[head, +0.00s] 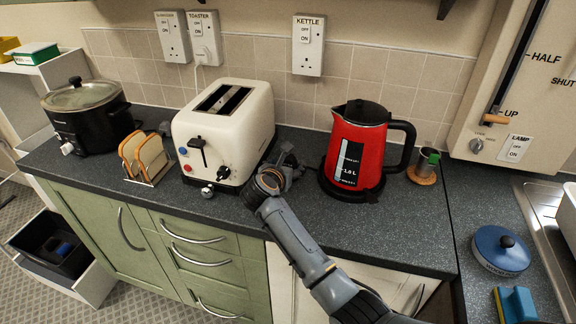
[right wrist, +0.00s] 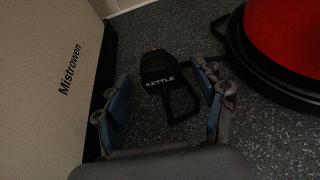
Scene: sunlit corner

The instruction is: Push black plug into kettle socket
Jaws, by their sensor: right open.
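The black plug (right wrist: 158,86), marked KETTLE, lies on the worktop in the right wrist view. It is between and just beyond the fingers of my right gripper (right wrist: 162,78), which is open and not closed on it. In the head view my right gripper (head: 284,168) is low over the worktop between toaster and kettle, and I cannot make out the plug there. The kettle socket (head: 307,59) is a white wall plate labelled KETTLE, with nothing plugged in. The red kettle (head: 356,150) stands on its black base. My left gripper is not in view.
The cream toaster (head: 223,135) stands close left of my right gripper; its side (right wrist: 45,80) fills the wrist view's left. A toast rack (head: 147,158) and slow cooker (head: 88,115) are farther left. The worktop (head: 400,225) in front is clear.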

